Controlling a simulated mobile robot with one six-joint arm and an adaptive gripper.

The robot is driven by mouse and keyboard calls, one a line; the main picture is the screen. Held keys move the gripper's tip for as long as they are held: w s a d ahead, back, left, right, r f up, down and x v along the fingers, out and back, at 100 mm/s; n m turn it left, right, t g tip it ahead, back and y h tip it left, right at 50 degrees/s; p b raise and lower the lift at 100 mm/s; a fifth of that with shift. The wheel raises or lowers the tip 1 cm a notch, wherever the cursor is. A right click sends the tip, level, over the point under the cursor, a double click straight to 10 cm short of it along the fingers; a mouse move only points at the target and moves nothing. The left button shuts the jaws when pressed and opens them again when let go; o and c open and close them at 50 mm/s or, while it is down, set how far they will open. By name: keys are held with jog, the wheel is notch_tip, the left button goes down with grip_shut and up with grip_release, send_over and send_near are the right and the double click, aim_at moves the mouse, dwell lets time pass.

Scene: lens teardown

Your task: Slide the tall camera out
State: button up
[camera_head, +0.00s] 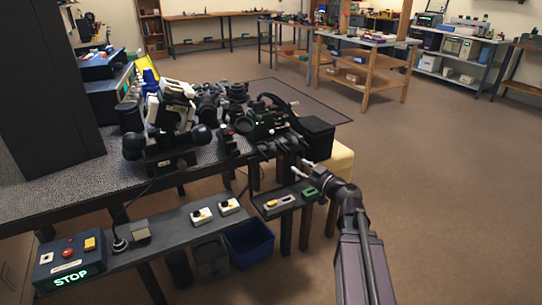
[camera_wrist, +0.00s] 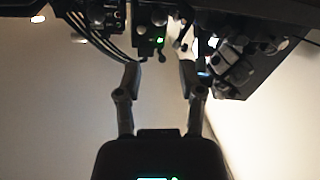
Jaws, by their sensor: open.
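Several dark camera-like devices crowd the end of the workbench (camera_head: 60,196) in the head view, and I cannot tell for sure which one is the tall camera. An upright device with pale parts (camera_head: 172,104) stands at the left of this cluster. A wide black device with knobs and cables (camera_head: 262,122) is at its right. My gripper (camera_head: 309,166) is open at the near right side of the cluster, apart from the upright device. In the wrist view my gripper (camera_wrist: 159,68) has its fingers spread with nothing held. Dark equipment with a green light (camera_wrist: 159,40) lies beyond the fingertips.
A lower shelf carries a STOP panel (camera_head: 70,265) and small switch boxes (camera_head: 202,215). A blue bin (camera_head: 248,243) stands below. Open floor lies to the right.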

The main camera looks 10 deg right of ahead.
aim_at(275, 151)
jog(key=shift+w, duration=0.15)
jog(key=x, duration=1.3)
jog(key=shift+w+a, duration=0.2)
grip_shut()
